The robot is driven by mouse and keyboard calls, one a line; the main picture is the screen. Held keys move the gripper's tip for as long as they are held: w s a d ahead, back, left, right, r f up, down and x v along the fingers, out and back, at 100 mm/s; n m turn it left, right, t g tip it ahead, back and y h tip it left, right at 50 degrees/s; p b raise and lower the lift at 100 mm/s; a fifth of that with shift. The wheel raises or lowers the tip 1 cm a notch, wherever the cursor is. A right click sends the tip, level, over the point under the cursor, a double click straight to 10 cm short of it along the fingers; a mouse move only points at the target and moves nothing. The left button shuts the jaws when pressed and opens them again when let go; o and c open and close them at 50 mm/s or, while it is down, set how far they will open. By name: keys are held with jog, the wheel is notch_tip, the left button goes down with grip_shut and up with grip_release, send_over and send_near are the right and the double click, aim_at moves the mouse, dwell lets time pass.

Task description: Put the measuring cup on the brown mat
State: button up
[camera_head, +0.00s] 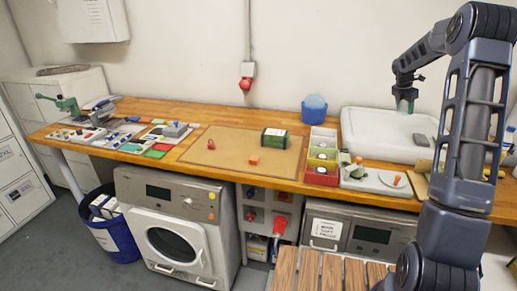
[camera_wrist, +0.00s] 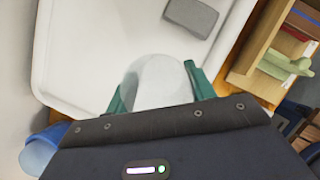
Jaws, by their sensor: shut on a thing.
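The brown mat (camera_head: 225,154) lies flat on the wooden bench, left of its middle. A green box (camera_head: 275,138), an orange block (camera_head: 254,160) and a small red item (camera_head: 211,144) rest on it. My gripper (camera_head: 404,108) is over the large white tray at the right of the bench. In the wrist view its green fingers (camera_wrist: 158,88) are shut on a whitish, rounded thing (camera_wrist: 158,75), which seems to be the measuring cup. Its lower part is hidden behind the gripper body, and I cannot tell if it touches the tray.
The white tray (camera_head: 362,140) holds a grey block (camera_head: 421,140). A blue tub (camera_head: 314,109) stands left of it. Small coloured bins (camera_head: 322,156) stand between mat and tray. Tools and cards crowd the bench's left end.

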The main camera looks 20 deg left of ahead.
jog(key=w+a+n+t, duration=0.1)
jog(key=w+a+n, duration=0.15)
jog(key=a, duration=2.05)
jog(key=n+t+y, duration=0.1)
jog(key=n+y, duration=0.3)
jog(key=n, duration=0.5)
send_over(228, 154)
jog(key=s, duration=0.2)
jog(key=shift+m, duration=0.25)
notch_tip(228, 154, down, 20)
jog(key=shift+w+d+r, duration=0.1)
jog(key=shift+w+d, duration=0.05)
jog(key=shift+f, duration=0.2)
jog(key=o, duration=1)
jog(key=shift+r, duration=0.1)
jog(key=v, duration=1.2)
jog(key=shift+r, duration=0.15)
